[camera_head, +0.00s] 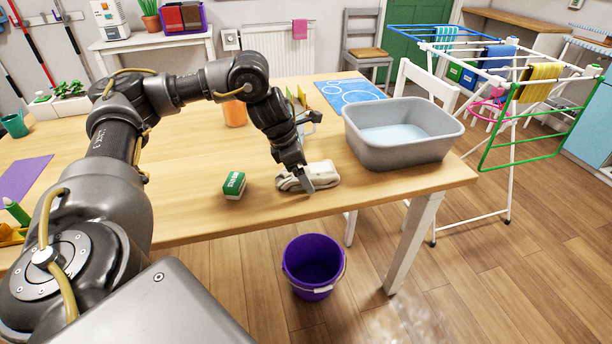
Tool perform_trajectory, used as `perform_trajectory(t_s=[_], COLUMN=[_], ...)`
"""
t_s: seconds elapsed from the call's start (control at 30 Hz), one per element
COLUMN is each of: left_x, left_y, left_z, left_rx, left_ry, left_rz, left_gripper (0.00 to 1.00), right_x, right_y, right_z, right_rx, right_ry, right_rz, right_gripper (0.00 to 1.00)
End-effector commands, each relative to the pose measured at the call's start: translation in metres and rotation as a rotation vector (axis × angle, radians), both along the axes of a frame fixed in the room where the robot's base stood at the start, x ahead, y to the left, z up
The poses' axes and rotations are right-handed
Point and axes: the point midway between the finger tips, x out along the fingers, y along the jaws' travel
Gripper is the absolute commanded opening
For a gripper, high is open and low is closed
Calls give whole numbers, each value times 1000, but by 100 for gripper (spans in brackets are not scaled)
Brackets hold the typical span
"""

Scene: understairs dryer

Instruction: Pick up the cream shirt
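The cream shirt (322,174) lies as a small folded bundle on the wooden table (200,205), near its front edge and left of the grey basin. My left gripper (304,184) points down at the shirt, with one finger in front of its left part. The other finger is hidden, so I cannot tell whether the gripper is closed on the cloth. The shirt appears to rest on the table. My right gripper is not in view.
A grey basin (375,152) with water stands close to the right of the shirt. Behind are an orange container (235,113) and a blue mat (351,91). A purple bucket (313,262) stands on the floor; a drying rack (500,90) is at right.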

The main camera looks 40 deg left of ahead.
Motion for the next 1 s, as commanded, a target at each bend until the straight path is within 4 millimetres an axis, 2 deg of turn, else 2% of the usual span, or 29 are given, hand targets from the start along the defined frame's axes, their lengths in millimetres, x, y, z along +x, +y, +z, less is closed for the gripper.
perform_trajectory(t_s=[0.03, 0.37, 0.63, 0.77, 0.9, 1.0], left_x=[0, 0, 0, 1, 2, -17], left_y=[0, 0, 0, 0, -1, -3], left_z=[0, 0, 2, 10, 34, 56], left_rx=[0, -1, -1, -3, -2, 0], left_ry=[0, -1, -2, -3, -6, -8], left_rz=[0, 0, 0, 0, 0, -3], left_gripper=[83, 40, 40, 40, 40, 40], right_x=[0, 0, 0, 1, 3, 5], right_y=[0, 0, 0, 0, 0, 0], right_z=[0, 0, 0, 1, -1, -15], right_rx=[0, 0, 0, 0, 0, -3], right_ry=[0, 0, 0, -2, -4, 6], right_rz=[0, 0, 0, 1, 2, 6], right_gripper=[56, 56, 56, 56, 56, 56])
